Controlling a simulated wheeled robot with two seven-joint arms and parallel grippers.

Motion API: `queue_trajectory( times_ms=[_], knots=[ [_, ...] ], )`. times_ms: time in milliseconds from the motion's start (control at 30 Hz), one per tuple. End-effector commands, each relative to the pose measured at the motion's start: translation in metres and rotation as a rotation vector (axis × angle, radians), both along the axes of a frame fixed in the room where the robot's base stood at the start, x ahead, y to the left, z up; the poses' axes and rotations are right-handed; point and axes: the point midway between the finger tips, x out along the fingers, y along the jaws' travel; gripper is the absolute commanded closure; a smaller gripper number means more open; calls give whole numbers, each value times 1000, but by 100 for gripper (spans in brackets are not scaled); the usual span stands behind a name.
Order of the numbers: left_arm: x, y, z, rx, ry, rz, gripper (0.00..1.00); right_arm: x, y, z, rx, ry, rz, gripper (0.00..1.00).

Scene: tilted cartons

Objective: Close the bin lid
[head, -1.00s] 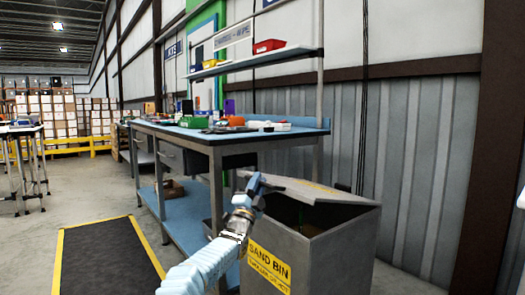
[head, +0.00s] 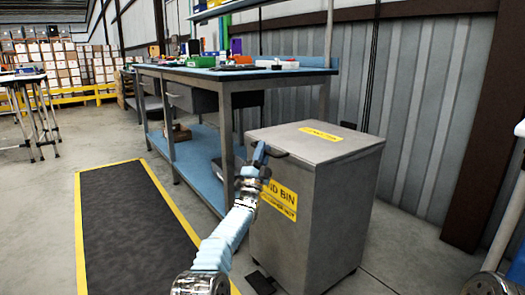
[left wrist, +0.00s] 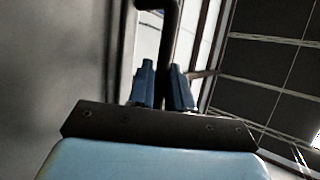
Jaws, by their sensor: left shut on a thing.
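The grey sand bin (head: 318,220) stands to the right of the workbench, with a yellow label on its front. Its grey lid (head: 330,146) lies flat across the top, and no opening shows. A dark handle (head: 277,153) sits at the lid's front left edge. My left gripper (head: 260,158) is at this handle, shut on it. In the left wrist view the blue fingers (left wrist: 163,88) stand either side of the dark handle bar (left wrist: 169,40). My right gripper is not in view.
A blue-topped workbench (head: 230,73) with small items stands behind and left of the bin. A black mat with yellow edges (head: 135,225) lies on the floor at left. A corrugated wall (head: 425,130) runs behind the bin. A dark pedal (head: 260,283) sits at the bin's base.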

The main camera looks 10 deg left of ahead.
Motion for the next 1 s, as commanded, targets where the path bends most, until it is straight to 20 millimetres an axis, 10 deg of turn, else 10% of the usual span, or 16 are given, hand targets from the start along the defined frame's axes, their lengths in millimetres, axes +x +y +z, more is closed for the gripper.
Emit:
queue_trajectory(
  times_ms=[367, 400, 533, 1000],
  knots=[
    [3, -3, -9, 4, 16, -3, 100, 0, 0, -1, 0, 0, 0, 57],
    [3, -4, -10, 5, 16, -3, 78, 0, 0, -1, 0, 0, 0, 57],
    [3, -3, -9, 5, 16, -3, 60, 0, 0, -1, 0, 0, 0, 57],
    [0, -1, -8, 2, 8, -2, 60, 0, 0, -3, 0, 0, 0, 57]
  ],
)
